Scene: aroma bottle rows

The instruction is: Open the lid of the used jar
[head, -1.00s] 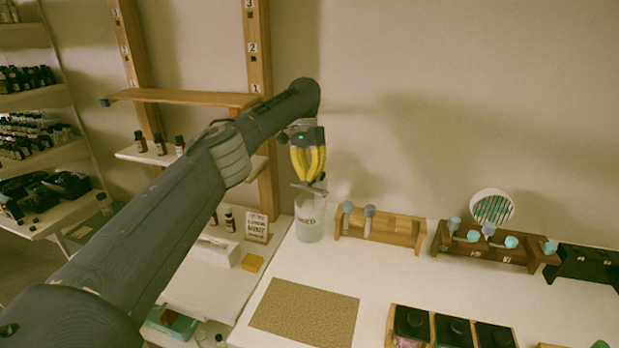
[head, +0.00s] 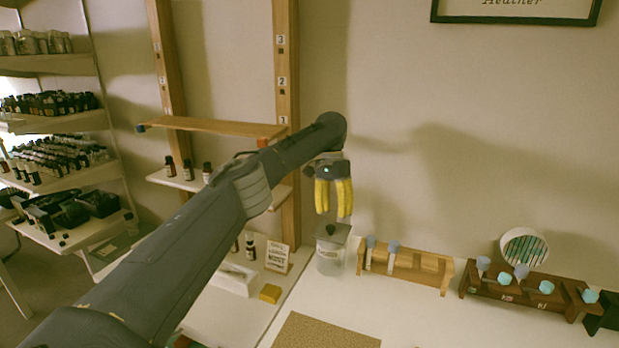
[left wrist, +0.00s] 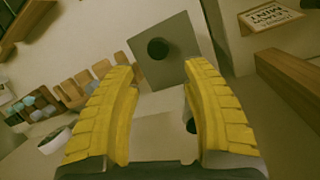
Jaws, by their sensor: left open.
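The used jar (head: 328,264) is a clear, labelled jar at the back left of the white table in the head view. Its flat grey square lid (head: 338,233) is at the jar's top, with a dark knob (head: 330,229) facing me. The lid's exact tilt is hard to tell. My left gripper (head: 334,214) is open and empty, with yellow fingers pointing down just above the lid, apart from the knob. In the left wrist view the lid (left wrist: 180,68) and knob (left wrist: 158,48) show beyond the spread fingers (left wrist: 160,78). My right gripper is not in view.
A light wooden rack (head: 425,268) with droppers stands close to the jar's right, and a darker rack (head: 510,294) is farther right. A small sign (head: 277,256) and a yellow block (head: 270,293) are to the left. A cork mat (head: 325,334) lies in front.

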